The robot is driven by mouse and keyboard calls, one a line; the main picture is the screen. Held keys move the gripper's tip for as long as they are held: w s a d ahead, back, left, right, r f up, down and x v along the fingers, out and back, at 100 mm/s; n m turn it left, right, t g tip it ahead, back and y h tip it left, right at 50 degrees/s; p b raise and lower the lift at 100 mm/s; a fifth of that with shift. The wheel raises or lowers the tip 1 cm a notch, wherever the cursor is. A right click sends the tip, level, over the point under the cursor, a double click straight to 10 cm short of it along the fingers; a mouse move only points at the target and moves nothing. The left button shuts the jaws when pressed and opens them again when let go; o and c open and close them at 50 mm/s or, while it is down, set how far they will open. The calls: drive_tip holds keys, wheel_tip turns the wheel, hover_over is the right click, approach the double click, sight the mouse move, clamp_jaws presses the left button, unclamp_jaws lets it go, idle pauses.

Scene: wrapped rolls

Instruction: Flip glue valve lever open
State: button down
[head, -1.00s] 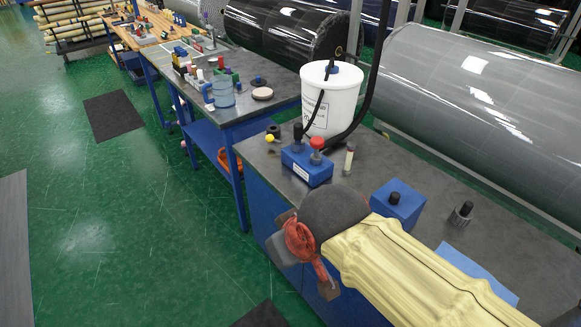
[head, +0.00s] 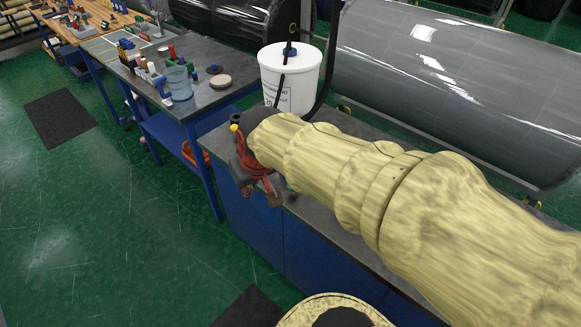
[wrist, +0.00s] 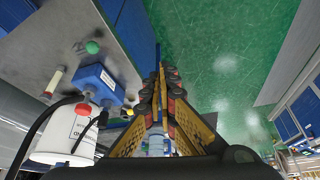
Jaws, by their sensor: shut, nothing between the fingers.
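The blue valve block (wrist: 100,80) shows in the wrist view, on the grey bench top beside the white glue bucket (head: 291,78). It carries a red knob (wrist: 83,109) and a black knob (wrist: 103,117). A small yellow knob (head: 234,127) sits near the bench edge; it also shows in the wrist view (wrist: 130,112). I cannot tell which part is the lever. My gripper (wrist: 166,72) is shut and empty, apart from the block and over the bench edge. In the head view my gripper (head: 262,192) hangs at the front edge, and my arm hides the block.
A red-capped vial (wrist: 54,81) and a green knob (wrist: 92,47) stand on the bench. A black hose (wrist: 36,128) runs by the bucket. A large grey wrapped roll (head: 450,90) lies behind. A second table (head: 215,93) stands to the left.

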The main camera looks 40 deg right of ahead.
drive_tip(key=w+d+f+m+p, duration=0.1)
drive_tip(key=w+d+f, duration=0.1)
drive_tip(key=d, duration=0.5)
drive_tip(key=w+d+f+m+g+p, duration=0.1)
drive_tip(key=w+d+f+p, duration=0.1)
drive_tip(key=d+f, duration=0.3)
drive_tip(key=w+d+f+m+h+p, duration=0.1)
drive_tip(key=d+f, duration=0.3)
drive_tip(key=d, duration=0.6)
drive_tip(key=shift+w+m+g+p, duration=0.3)
drive_tip(key=shift+w+m+p, duration=0.1)
drive_tip(key=shift+w, duration=0.4)
drive_tip(key=b+x, duration=0.2)
drive_tip(key=x, duration=0.8)
drive_tip(key=shift+b, duration=0.5)
